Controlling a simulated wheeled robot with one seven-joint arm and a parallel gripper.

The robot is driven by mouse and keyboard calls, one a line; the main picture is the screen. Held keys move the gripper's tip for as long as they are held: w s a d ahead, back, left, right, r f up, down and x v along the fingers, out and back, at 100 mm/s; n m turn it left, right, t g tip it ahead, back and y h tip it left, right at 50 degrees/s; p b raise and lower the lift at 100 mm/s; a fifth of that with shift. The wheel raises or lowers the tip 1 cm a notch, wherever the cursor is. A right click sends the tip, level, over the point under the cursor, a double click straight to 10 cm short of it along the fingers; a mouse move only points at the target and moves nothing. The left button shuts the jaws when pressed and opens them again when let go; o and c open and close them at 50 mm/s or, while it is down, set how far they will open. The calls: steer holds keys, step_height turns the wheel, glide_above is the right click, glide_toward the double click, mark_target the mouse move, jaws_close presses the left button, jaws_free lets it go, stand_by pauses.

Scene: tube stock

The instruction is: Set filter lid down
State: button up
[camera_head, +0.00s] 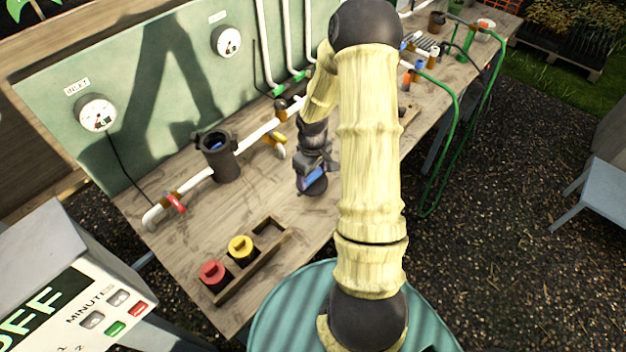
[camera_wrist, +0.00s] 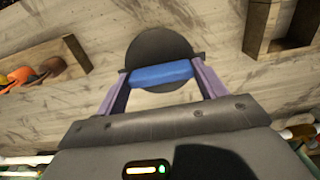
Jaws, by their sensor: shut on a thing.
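The filter lid is a black disc with a blue bar handle. It shows in the wrist view (camera_wrist: 160,45) and, partly covered, in the head view (camera_head: 315,190). My gripper (camera_wrist: 160,76) is shut on the blue handle, one purple finger at each end. In the head view my gripper (camera_head: 312,174) is low over the wooden bench (camera_head: 180,240), right of the filter housing. I cannot tell whether the disc touches the bench. The dark filter housing (camera_head: 220,165) stands upright on the pipe line, its top open with something blue inside.
A wooden rack (camera_head: 262,262) at the bench's front holds a red piece (camera_head: 212,272) and a yellow piece (camera_head: 240,247); its far slot looks empty. Bare bench lies between housing and rack. Fittings crowd the far end.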

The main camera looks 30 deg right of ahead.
mark_target(312, 175)
step_height(312, 175, down, 3)
steer(key=shift+f+p, duration=0.1)
steer(key=shift+p, duration=0.2)
steer(key=shift+f, duration=0.2)
steer(key=shift+f, duration=0.15)
steer(key=o, duration=1)
step_height(312, 175, up, 12)
steer(key=shift+r+b, duration=0.15)
steer(key=shift+b, duration=0.75)
